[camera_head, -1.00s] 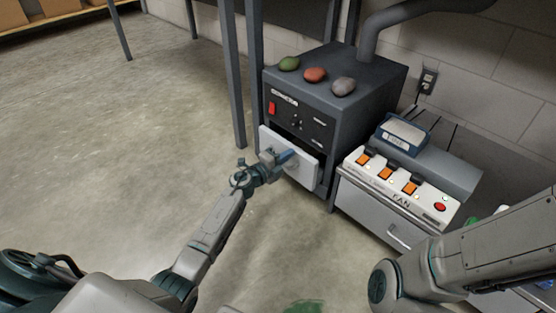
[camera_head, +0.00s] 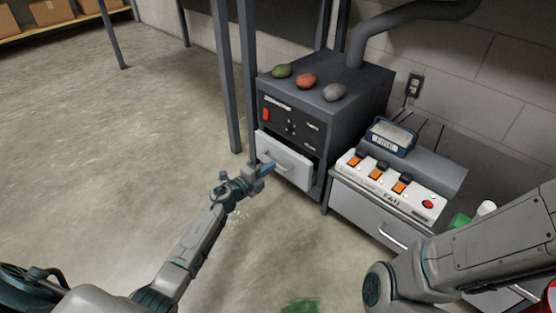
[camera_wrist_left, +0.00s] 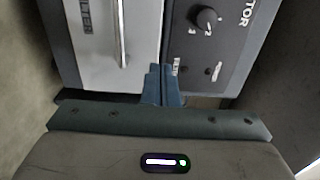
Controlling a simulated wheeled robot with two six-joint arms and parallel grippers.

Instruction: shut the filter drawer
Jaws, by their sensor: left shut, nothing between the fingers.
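The filter drawer (camera_head: 285,163) has a pale front with a bar handle, in the lower part of a dark extractor cabinet (camera_head: 340,110). It stands out from the cabinet, with a dark gap above its front. In the left wrist view the drawer front (camera_wrist_left: 92,50) and its handle (camera_wrist_left: 122,32) fill the upper left, beside the control panel (camera_wrist_left: 205,50). My left gripper (camera_head: 268,167) is shut and empty, low in front of the drawer's left part. Its fingertips (camera_wrist_left: 162,70) lie together near the drawer's edge; I cannot tell whether they touch. My right gripper is out of view.
Three stones, green (camera_head: 281,71), red (camera_head: 306,81) and grey (camera_head: 333,92), lie on the cabinet. A fan switch box (camera_head: 385,188) and a meter (camera_head: 391,137) stand at right. Metal posts (camera_head: 246,75) rise beside the cabinet. The floor (camera_head: 130,150) at left is clear.

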